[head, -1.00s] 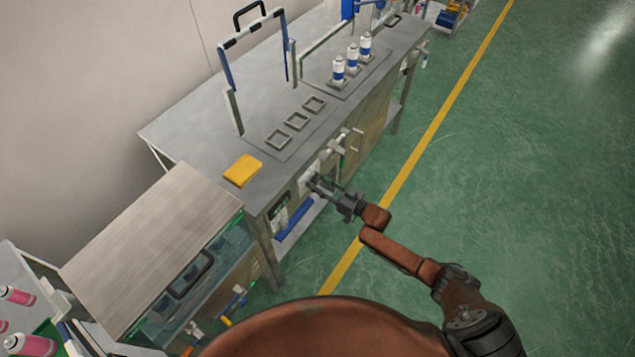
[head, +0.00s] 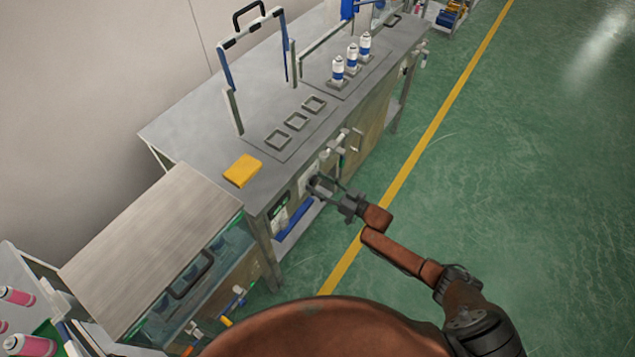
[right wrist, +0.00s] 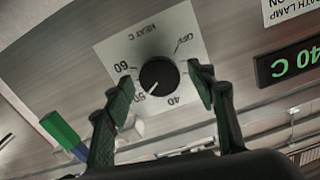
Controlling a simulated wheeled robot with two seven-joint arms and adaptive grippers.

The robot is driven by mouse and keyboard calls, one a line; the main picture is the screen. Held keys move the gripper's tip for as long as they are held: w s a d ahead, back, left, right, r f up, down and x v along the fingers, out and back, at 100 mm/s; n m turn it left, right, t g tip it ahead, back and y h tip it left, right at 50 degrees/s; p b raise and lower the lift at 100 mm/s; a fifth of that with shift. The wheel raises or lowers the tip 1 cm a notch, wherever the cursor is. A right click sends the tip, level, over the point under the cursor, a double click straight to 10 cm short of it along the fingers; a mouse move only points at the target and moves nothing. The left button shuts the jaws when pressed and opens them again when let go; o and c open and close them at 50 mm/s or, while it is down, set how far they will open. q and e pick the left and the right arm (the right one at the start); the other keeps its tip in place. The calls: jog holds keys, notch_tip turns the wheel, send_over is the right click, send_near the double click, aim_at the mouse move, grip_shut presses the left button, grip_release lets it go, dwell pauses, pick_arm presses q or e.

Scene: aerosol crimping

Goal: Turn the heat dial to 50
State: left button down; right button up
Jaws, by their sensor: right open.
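The heat dial (right wrist: 158,74) is a round black knob on a white plate marked HEAT C, with OFF, 40, 50 and 60 around it. Its white pointer line points to the lower left in the right wrist view, toward the 50 mark (right wrist: 140,96). My right gripper (right wrist: 162,88) is open, with one green-padded finger on each side of the dial and visible gaps to it. In the head view my right gripper (head: 330,187) is at the bench front, and it mostly hides the dial there. My left gripper is not in view.
A green display (right wrist: 292,62) reading 40 C sits beside the dial plate. A green and blue part (right wrist: 62,132) is at the left in the wrist view. The bench top (head: 200,125) holds a yellow block (head: 243,170) and several cans. The green floor at right is clear.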

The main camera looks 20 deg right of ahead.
jog(key=v, duration=1.1)
jog(key=shift+s+d, duration=0.15)
jog(key=shift+d, duration=0.05)
